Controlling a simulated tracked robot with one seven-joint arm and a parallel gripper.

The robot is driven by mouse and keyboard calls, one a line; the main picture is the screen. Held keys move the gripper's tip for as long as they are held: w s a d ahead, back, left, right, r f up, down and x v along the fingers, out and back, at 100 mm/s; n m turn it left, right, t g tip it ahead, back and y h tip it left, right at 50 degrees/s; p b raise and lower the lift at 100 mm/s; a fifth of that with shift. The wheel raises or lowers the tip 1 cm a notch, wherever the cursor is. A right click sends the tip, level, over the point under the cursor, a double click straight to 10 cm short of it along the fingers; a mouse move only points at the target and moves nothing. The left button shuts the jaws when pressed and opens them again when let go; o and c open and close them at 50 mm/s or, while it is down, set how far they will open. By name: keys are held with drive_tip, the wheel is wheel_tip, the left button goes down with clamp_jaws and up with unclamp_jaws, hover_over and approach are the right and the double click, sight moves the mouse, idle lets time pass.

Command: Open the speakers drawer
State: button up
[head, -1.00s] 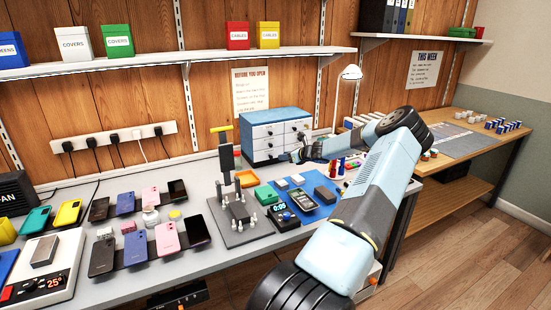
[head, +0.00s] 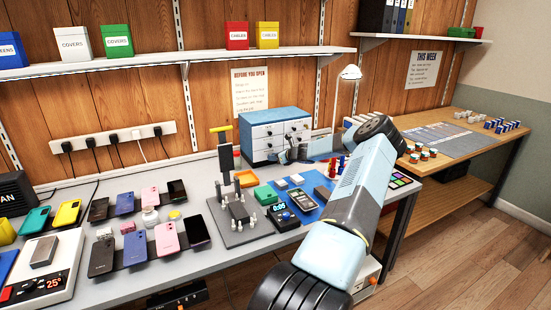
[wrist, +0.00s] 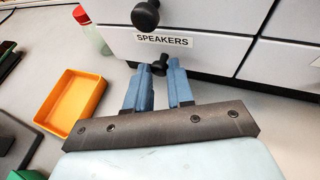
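The blue cabinet (head: 262,119) with pale drawers stands against the wall in the head view, its drawers looking shut. In the wrist view the SPEAKERS label (wrist: 165,41) is on a white drawer front (wrist: 215,52). A black knob (wrist: 160,66) shows just below the label, and another knob (wrist: 145,14) is above it. My gripper (wrist: 159,70) is open, its two blue fingers pointing at the drawer front. The lower knob appears between the fingertips; I cannot tell whether they touch it. In the head view my gripper (head: 283,155) is at the cabinet's lower front.
An orange tray (wrist: 71,103) lies left of my gripper on the bench. A bottle with a red cap (wrist: 88,30) stands by the cabinet's left side. A blue mat (head: 302,214) with devices and a black stand (head: 240,212) are in front of the cabinet.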

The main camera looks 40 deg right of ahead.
clamp_jaws()
drive_tip(key=shift+s, duration=0.1)
drive_tip(key=s+a, duration=0.1)
drive_tip(key=s, duration=0.3)
drive_tip(key=s+a, duration=0.1)
drive_tip(key=s, duration=0.2)
drive_tip(key=s+a, duration=0.1)
drive_tip(key=s, duration=0.3)
drive_tip(key=shift+s, duration=0.35)
drive_tip(key=shift+o, duration=1.1)
unclamp_jaws()
drive_tip(key=v, duration=1.3)
drive_tip(key=shift+s+d, duration=0.15)
drive_tip(key=shift+s, duration=0.25)
